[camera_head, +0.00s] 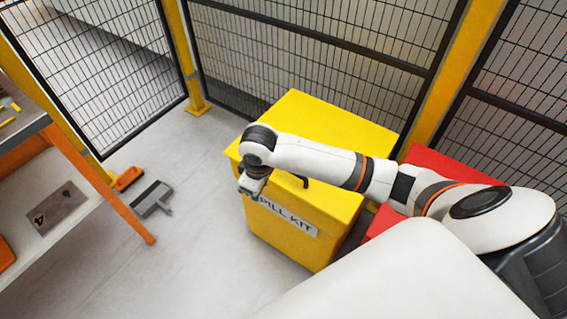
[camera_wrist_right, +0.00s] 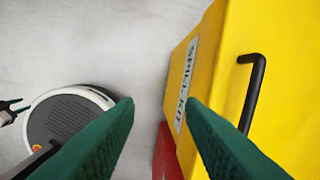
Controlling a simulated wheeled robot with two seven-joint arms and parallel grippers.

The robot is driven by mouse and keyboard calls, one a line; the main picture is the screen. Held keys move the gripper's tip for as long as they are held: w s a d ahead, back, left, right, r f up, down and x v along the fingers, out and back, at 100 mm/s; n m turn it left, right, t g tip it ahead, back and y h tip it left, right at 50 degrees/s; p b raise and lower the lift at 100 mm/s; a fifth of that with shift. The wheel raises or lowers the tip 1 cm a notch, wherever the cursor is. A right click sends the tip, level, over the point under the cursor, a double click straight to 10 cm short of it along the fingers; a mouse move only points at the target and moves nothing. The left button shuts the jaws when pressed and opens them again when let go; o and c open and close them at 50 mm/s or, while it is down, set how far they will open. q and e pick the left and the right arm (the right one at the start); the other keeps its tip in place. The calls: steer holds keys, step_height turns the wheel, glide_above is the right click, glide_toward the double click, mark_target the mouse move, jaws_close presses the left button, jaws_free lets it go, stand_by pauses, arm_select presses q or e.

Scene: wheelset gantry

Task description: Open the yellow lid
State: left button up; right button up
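The yellow lid (camera_head: 325,115) tops a yellow box (camera_head: 290,233) with a "SPILL KIT" label, and looks shut. The lid's black bar handle (camera_wrist_right: 254,92) shows in the right wrist view; in the head view only a bit of the handle (camera_head: 304,181) shows below my arm. My right gripper (camera_head: 252,187) is at the box's front left edge, left of the handle. In the right wrist view my right gripper (camera_wrist_right: 160,104) has its green fingers wide apart, with nothing between them. The handle lies outside them, right of the right finger. My left gripper (camera_wrist_right: 18,107) shows small at that view's left edge, its prongs apart.
A red box (camera_head: 432,160) stands right of the yellow one. Mesh fence panels (camera_head: 300,55) with yellow posts close off the back. An orange-legged workbench (camera_head: 100,185) is at the left, with a dustpan (camera_head: 152,198) and a brush (camera_head: 129,178) nearby. The floor between is clear.

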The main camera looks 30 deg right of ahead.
steer(key=w+d+r+m+h, duration=0.2)
steer(key=w+d+r, duration=0.35)
steer(key=d, duration=0.45)
steer(key=shift+g, duration=0.4)
steer(key=x, duration=0.4)
steer(key=b+x, duration=0.1)
steer(key=x, duration=0.7)
steer(key=shift+w+a, duration=0.15)
steer(key=shift+w, duration=0.15)
jaws_close()
